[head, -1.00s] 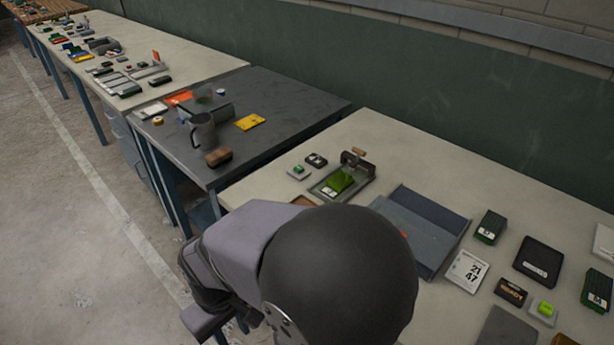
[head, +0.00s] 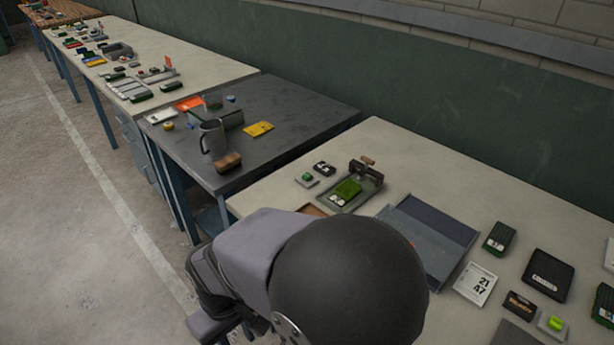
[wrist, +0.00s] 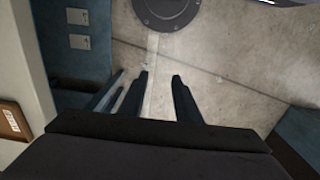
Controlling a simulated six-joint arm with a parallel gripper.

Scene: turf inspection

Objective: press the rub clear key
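Two small keys with green buttons show in the head view. One key (head: 307,179) sits on the pale bench beside the turf rig; the other, a brighter green key (head: 554,323), is at the lower right edge. I cannot read a label on either, so I cannot tell which is the rub clear key. The turf rig (head: 350,190) is a grey tray holding a green turf piece, with a wooden handle. My gripper (wrist: 160,76) is open and empty in the wrist view, above the concrete floor and away from both keys. My arm hides it in the head view.
A blue-grey open tray (head: 428,238) lies right of the rig. A dark table (head: 290,135) with a mug (head: 212,138) is at the left. Bare bench lies behind the tray.

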